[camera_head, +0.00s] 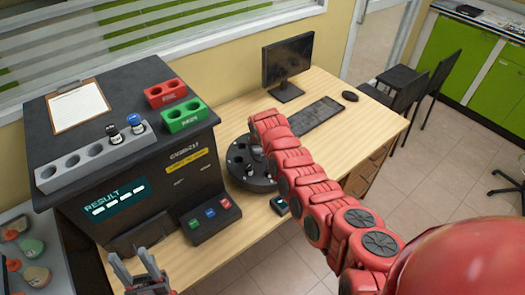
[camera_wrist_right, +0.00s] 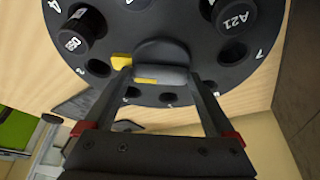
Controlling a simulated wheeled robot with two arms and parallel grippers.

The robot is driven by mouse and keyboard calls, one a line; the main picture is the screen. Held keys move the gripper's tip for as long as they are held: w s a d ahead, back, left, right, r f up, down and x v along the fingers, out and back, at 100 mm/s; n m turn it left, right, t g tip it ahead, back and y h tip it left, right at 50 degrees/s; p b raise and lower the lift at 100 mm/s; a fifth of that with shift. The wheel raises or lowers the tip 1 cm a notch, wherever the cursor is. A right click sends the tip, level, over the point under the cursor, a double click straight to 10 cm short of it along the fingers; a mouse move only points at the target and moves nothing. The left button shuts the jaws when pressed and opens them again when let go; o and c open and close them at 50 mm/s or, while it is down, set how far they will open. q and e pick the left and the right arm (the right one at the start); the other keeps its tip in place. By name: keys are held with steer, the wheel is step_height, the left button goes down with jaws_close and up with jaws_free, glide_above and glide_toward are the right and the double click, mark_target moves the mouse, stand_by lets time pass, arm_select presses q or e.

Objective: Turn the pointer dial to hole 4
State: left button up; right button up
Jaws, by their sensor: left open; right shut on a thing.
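The round black dial (camera_head: 254,186) sits on the wooden desk, partly covered by my right arm. In the right wrist view its disc (camera_wrist_right: 190,50) shows numbered holes around a central grey pointer knob (camera_wrist_right: 162,52). The knob has a yellow tip on its left side, facing a small empty hole that seems marked 5. The number 4 is at the upper left, by a hole holding a dark-capped vial (camera_wrist_right: 84,30). Another vial, labelled A21 (camera_wrist_right: 235,16), stands at the upper right. My right gripper (camera_wrist_right: 160,78) is shut on the knob. My left gripper (camera_head: 142,272) is open and empty at the lower left.
A black analysis machine (camera_head: 150,185) with a RESULT display stands left of the dial. On it are a grey vial rack (camera_head: 95,160), red and green holders (camera_head: 184,115) and a clipboard (camera_head: 77,105). A monitor (camera_head: 288,62), keyboard (camera_head: 315,115) and mouse (camera_head: 350,96) are behind the dial.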

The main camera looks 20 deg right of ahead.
steer(key=m+b, duration=0.1)
steer(key=b, duration=0.2)
steer(key=m+h+b, duration=0.1)
steer(key=m+b, duration=0.1)
steer(key=b, duration=0.1)
steer(key=m+b, duration=0.2)
steer(key=b, duration=0.2)
steer(key=shift+w+a+f+g+h, duration=0.1)
steer(key=shift+a+f+g+h, duration=0.05)
steer(key=shift+f+g+h, duration=0.2)
steer(key=shift+r+m+h+b, duration=0.3)
steer(key=shift+m+b, duration=0.3)
steer(key=shift+b, duration=0.3)
steer(key=o, duration=1.1)
steer(key=shift+g, duration=0.25)
steer(key=shift+c, duration=0.2)
steer(key=shift+r, duration=0.1)
steer(key=p+v, duration=0.8)
steer(key=v, duration=0.9)
steer(key=shift+p, duration=0.3)
steer(key=shift+r, duration=0.15)
